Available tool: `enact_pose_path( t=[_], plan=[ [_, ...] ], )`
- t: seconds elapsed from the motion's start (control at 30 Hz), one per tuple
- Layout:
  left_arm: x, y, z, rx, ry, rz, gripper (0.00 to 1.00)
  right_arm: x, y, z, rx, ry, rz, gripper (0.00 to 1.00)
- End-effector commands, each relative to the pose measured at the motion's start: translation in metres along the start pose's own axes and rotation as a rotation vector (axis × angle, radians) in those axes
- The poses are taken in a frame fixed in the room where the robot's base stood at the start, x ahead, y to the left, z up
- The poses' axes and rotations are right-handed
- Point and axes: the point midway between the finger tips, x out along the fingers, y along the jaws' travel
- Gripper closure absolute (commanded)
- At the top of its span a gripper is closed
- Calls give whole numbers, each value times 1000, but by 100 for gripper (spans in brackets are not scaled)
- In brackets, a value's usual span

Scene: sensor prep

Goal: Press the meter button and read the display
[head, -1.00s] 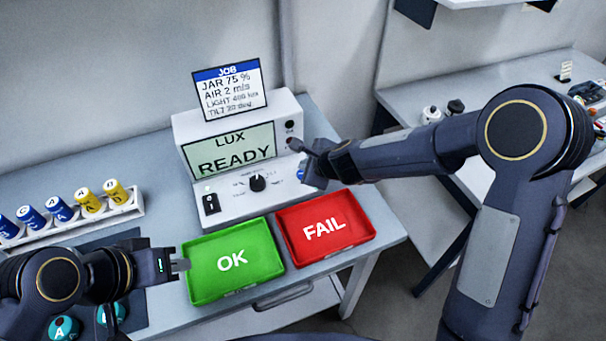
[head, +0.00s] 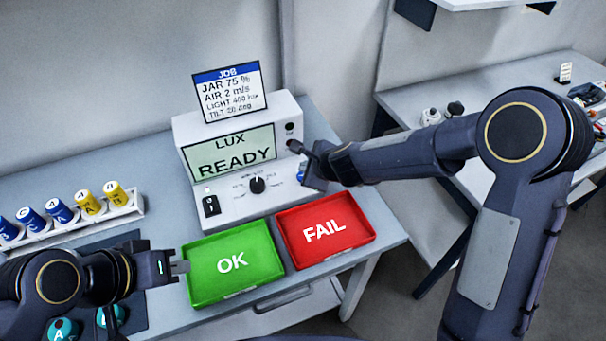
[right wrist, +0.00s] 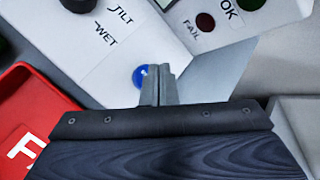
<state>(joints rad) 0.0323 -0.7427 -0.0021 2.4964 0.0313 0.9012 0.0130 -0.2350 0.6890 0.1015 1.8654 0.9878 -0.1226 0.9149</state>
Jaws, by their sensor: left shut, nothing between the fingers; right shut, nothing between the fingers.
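The white meter (head: 240,200) stands on the table; its display (head: 232,152) reads "LUX READY". A black dial (head: 257,185) sits on its sloped front. The blue button (head: 302,171) is at the right of that front, partly hidden by my right gripper (head: 297,147). In the right wrist view the shut fingertips (right wrist: 158,72) overlap the right part of the blue button (right wrist: 142,76); I cannot tell whether they touch it. My left gripper (head: 184,267) is shut and empty, by the left edge of the green OK tray (head: 190,291).
A job card (head: 229,92) above the meter lists jar, air, light and tilt values. The red FAIL tray (head: 368,237) lies right of the OK tray. A rack (head: 136,213) of blue and yellow jars stands at left. A second table (head: 385,95) is behind my right arm.

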Motion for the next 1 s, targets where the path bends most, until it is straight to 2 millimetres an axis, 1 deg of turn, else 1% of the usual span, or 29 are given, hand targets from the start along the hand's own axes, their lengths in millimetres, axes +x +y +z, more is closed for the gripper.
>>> enact_pose_path(
  t=[0.67,1.0],
  plan=[
    [0,0,0,0,0,0,100,0,0,0,0,0,0,100],
    [8,-4,4,0,0,0,100,6,5,-5,0,0,0,100]
  ],
)
